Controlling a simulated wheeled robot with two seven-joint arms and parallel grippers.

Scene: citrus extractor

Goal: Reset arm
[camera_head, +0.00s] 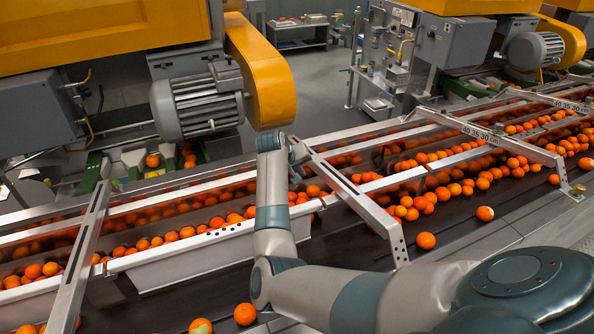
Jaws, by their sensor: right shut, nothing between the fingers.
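My right arm comes in from the lower right, bends over the dark conveyor belt (345,246) and rises in the middle of the view. My right gripper (297,172) is at its far end, small and partly hidden behind the wrist. It is shut and empty, over the orange-filled lane behind the metal rail (165,246). Oranges (312,191) lie close beside it; I cannot tell whether it touches any. My left gripper is not in view.
A slanted metal crossbar (362,205) stands just right of my forearm, another (80,262) at the left. Loose oranges (426,240) lie on the belt. A yellow machine with a grey motor (197,104) stands behind. Grey floor (318,75) is open at the back.

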